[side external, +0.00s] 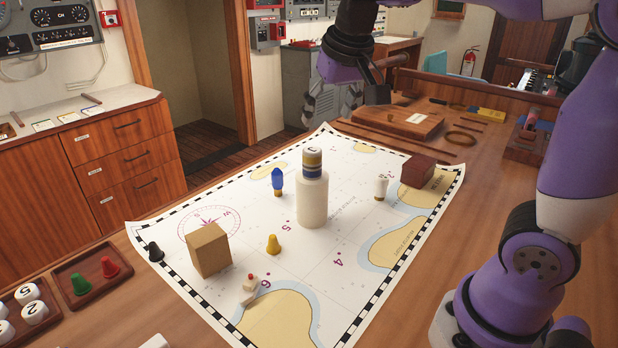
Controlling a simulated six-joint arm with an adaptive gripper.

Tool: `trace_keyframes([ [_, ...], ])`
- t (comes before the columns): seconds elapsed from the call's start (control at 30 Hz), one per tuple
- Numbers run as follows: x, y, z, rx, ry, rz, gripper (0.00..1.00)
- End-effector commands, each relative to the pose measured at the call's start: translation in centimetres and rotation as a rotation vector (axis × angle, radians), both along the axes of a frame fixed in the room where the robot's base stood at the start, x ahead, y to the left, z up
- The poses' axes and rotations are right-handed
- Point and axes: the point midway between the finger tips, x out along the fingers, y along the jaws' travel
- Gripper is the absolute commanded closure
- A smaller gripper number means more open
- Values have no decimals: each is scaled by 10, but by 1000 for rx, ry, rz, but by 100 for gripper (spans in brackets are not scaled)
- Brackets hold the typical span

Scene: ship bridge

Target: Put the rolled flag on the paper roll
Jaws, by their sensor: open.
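The paper roll (312,205) is a thick white cylinder standing upright near the middle of the chart. The rolled flag (312,164) is a short cylinder with blue, white and yellowish bands. It stands upright on top of the paper roll and looks to be resting on it. My gripper (333,105) is above and a little behind and to the right of the flag in the side view. Its fingers are apart, and it is empty and clear of the flag.
The chart (335,290) also holds a tan block (209,250), a yellow pawn (273,245), a blue piece (278,180), a white cylinder (380,188) and a dark red box (417,171). A pawn tray (97,296) lies at left. The chart's front right is open.

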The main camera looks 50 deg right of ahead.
Motion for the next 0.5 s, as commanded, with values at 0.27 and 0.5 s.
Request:
trace_keyframes([
  [0.27, -83, 33, -34, -20, -59, 297, 26],
  [0.5, -117, 53, -65, -13, -88, 433, 26],
])
